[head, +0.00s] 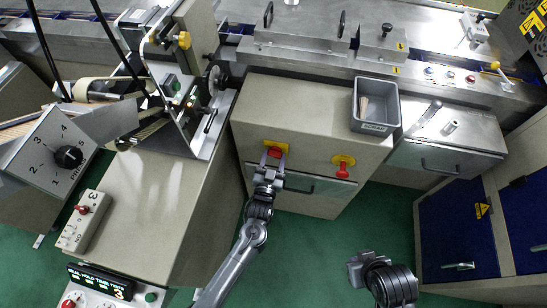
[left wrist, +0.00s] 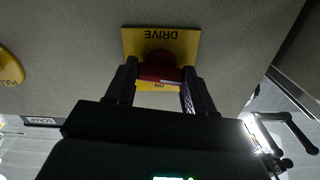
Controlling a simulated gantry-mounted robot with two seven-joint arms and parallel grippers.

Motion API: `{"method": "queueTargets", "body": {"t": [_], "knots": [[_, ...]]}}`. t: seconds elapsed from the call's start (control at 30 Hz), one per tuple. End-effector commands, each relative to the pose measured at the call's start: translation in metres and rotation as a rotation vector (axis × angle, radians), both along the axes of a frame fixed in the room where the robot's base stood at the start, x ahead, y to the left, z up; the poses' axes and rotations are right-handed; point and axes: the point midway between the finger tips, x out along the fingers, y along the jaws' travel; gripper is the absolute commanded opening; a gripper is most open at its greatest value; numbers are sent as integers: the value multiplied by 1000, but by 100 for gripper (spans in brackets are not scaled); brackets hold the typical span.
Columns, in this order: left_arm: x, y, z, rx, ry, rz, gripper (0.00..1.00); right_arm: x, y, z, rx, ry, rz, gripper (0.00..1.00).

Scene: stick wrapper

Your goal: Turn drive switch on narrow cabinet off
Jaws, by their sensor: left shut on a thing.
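The drive switch is a red knob (left wrist: 160,68) on a yellow plate (left wrist: 130,42) lettered "DRIVE", which appears upside down in the left wrist view. In the head view the switch (head: 277,151) sits on the front of the beige cabinet (head: 300,112). My left gripper (head: 270,164) is at the switch. In the left wrist view its fingers (left wrist: 160,82) stand on both sides of the red knob, shut on it. My right gripper (head: 357,268) hangs low over the green floor, away from the cabinet; its jaw opening is unclear.
A second red switch (head: 343,169) on yellow is to the right on the same cabinet. A grey bin (head: 375,107) stands on top. Blue cabinet doors (head: 455,232) stand at right. Green floor is open in front.

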Motion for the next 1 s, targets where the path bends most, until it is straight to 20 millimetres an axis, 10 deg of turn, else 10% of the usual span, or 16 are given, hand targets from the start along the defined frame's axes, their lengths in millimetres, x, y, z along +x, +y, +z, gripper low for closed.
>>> {"method": "queueTargets", "body": {"t": [0.87,0.9,1.0], "knots": [[0,0,0,-172,37,0,23,0,2,2,10,-1,-6,0],[0,0,0,-172,37,0,55,0,2,2,9,-1,-5,0],[0,0,0,-172,37,0,70,0,2,2,7,0,-4,0]]}}
